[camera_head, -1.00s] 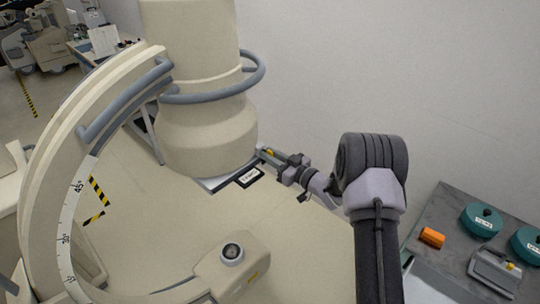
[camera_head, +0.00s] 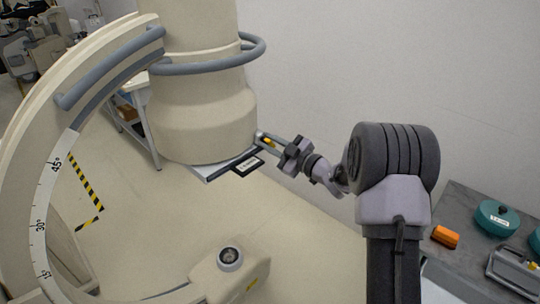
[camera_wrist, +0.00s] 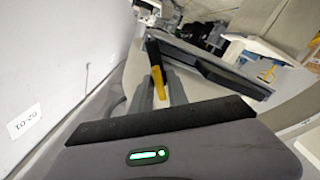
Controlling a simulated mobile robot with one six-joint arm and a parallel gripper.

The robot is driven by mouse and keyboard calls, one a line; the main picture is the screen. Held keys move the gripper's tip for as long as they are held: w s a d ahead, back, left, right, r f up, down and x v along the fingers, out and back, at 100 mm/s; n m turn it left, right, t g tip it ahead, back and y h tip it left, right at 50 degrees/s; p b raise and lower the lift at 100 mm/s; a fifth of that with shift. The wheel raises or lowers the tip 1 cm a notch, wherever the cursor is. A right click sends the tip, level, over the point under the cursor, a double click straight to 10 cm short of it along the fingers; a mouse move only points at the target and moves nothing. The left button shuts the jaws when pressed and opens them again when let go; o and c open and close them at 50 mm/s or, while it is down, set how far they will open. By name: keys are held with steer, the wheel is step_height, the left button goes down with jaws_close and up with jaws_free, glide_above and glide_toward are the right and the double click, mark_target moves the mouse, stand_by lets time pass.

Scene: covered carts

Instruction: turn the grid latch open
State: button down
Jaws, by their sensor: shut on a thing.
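The grid latch (camera_wrist: 158,82) is a small lever with a black upper part and a yellow lower part, seen in the wrist view. My gripper (camera_wrist: 156,95) is shut on it, with the grey fingers on either side of the yellow part. In the head view, my gripper (camera_head: 264,139) is at the right of the flat grid housing (camera_head: 216,171) under the cream cylinder. There the latch shows only as a small yellow patch (camera_head: 269,142). The fingertips partly hide it, so its exact turn angle is hard to tell.
The cream cylinder (camera_head: 200,90) carries a grey ring handle (camera_head: 215,66). A curved arm with a degree scale (camera_head: 42,215) stands at left. A black labelled plate (camera_head: 248,167) juts from the housing. A grey bench (camera_head: 465,225) with an orange block (camera_head: 446,237) is at right.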

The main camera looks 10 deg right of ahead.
steer(key=n+b, duration=0.2)
steer(key=b, duration=0.1)
steer(key=n+b, duration=0.2)
steer(key=b, duration=0.1)
steer(key=n+b, duration=0.2)
steer(key=b, duration=0.1)
steer(key=shift+a+f, duration=0.1)
steer(key=shift+f, duration=0.3)
steer(key=n+b, duration=0.3)
steer(key=shift+b, duration=0.3)
steer(key=shift+r+n+b, duration=0.15)
steer(key=shift+n+b, duration=0.7)
steer(key=shift+n, duration=0.05)
steer(key=shift+r, duration=0.1)
steer(key=c, duration=1.5)
jaws_free()
steer(key=p+v, duration=0.3)
steer(key=v, duration=1.4)
steer(key=shift+s, duration=0.2)
